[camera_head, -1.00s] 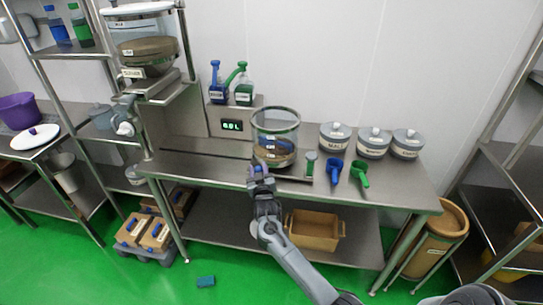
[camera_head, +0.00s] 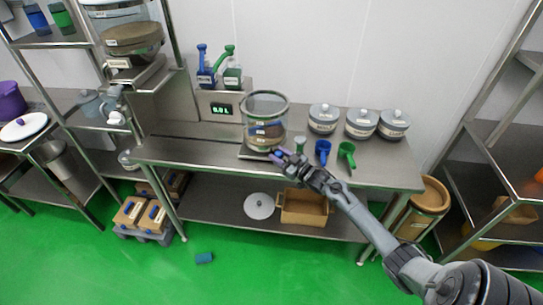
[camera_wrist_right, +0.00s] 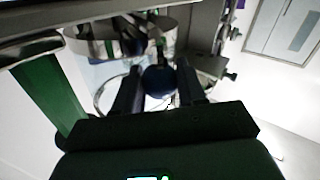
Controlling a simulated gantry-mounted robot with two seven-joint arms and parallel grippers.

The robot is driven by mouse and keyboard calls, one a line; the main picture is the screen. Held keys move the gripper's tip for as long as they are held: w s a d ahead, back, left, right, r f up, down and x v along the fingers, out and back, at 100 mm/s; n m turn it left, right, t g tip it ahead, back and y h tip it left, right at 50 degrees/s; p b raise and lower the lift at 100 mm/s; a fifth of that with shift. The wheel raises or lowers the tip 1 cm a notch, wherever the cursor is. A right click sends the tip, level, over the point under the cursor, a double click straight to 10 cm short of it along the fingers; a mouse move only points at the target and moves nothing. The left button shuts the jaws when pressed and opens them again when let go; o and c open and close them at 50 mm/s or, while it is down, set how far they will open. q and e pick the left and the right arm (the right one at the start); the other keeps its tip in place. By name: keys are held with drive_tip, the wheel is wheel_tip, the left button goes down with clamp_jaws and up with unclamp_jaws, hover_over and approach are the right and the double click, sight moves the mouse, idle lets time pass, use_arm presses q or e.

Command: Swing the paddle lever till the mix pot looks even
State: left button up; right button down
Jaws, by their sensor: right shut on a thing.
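The mix pot (camera_head: 264,108) is a clear cylinder with a dark rim near the middle of the steel table. Its contents show as brown and darker bands, not one even tone. My right gripper (camera_head: 284,157) is at the pot's lower right front, by the table's front edge. In the right wrist view, the fingers (camera_wrist_right: 160,92) are shut on a dark blue ball knob (camera_wrist_right: 158,80), which appears to be the paddle lever's end. The rest of the lever is mostly hidden by the gripper. My left gripper is not in view.
Blue (camera_head: 322,151) and green (camera_head: 346,155) scoops lie right of the pot, before several lidded grey canisters (camera_head: 360,124). A small display (camera_head: 221,109) stands behind left. A white lid (camera_head: 259,206) and a tan crate (camera_head: 304,208) are on the lower shelf.

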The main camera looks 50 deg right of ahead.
drive_tip(key=shift+s+d+r, duration=0.15)
drive_tip(key=shift+d, duration=0.2)
drive_tip(key=shift+s+d+r, duration=0.1)
drive_tip(key=shift+d, duration=0.35)
drive_tip(key=c, duration=0.9)
unclamp_jaws()
drive_tip(key=shift+o, duration=1)
drive_tip(key=shift+d, duration=0.1)
drive_tip(key=shift+f, duration=0.1)
drive_tip(key=shift+s, duration=0.1)
